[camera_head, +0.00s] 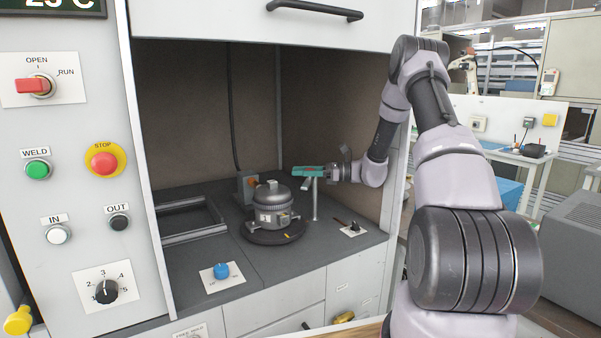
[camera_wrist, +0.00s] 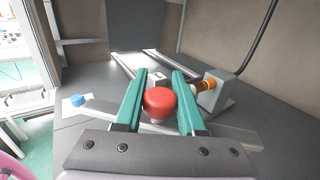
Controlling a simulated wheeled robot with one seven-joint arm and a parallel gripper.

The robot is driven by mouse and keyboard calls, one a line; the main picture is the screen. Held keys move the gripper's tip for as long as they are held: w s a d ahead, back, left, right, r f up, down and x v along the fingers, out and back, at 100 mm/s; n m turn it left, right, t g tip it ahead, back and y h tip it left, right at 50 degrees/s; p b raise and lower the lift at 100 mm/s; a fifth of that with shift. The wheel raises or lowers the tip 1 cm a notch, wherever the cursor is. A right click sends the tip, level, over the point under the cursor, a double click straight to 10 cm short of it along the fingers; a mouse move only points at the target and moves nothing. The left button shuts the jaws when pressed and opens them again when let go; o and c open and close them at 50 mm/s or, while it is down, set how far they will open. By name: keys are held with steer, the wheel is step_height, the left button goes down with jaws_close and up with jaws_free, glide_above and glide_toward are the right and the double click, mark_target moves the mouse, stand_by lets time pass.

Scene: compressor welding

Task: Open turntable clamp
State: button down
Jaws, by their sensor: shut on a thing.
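My gripper (camera_head: 305,171), with teal fingers, is at the right side of the cell, level with the top of a thin metal post (camera_head: 315,203). In the wrist view my gripper (camera_wrist: 160,92) is shut on a round red knob (camera_wrist: 160,104), one finger on each side of it. A pale metal bar runs beneath the fingers in that view. The grey compressor (camera_head: 271,216) stands upright on the dark round turntable (camera_head: 258,237), left of the post. I cannot make out the compressor in the wrist view. How the knob joins the clamp is hidden.
A grey block with an orange part (camera_wrist: 208,85) stands behind the turntable. A metal frame (camera_head: 190,236) lies at left. A blue knob (camera_head: 221,270) and a small lever panel (camera_head: 352,228) sit near the front edge. The cell's side walls and upper cover enclose the space.

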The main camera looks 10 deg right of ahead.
steer(key=c, duration=0.5)
jaws_free()
step_height(320, 180, up, 10)
steer(key=shift+c, duration=0.4)
